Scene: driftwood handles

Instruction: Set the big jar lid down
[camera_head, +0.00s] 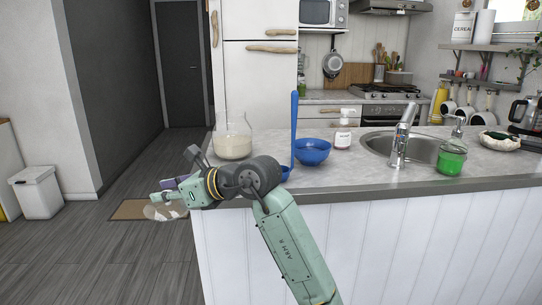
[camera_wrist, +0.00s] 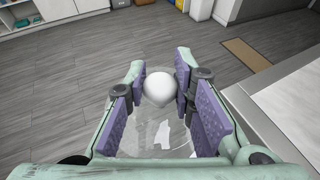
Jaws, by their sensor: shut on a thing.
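The big jar lid (camera_head: 160,212) is a clear glass disc. In the wrist view its round white knob (camera_wrist: 158,88) sits between the purple pads of my gripper (camera_wrist: 160,78), and its clear disc lies below them. My gripper (camera_head: 170,190) is shut on the knob and holds the lid out past the left end of the counter, above the floor. The big glass jar (camera_head: 233,141), with pale contents, stands on the counter's left end, up and to the right of my gripper. The jar's top looks uncovered.
The counter edge also shows at right in the wrist view (camera_wrist: 285,110). A brown mat (camera_head: 130,210) lies on the floor.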

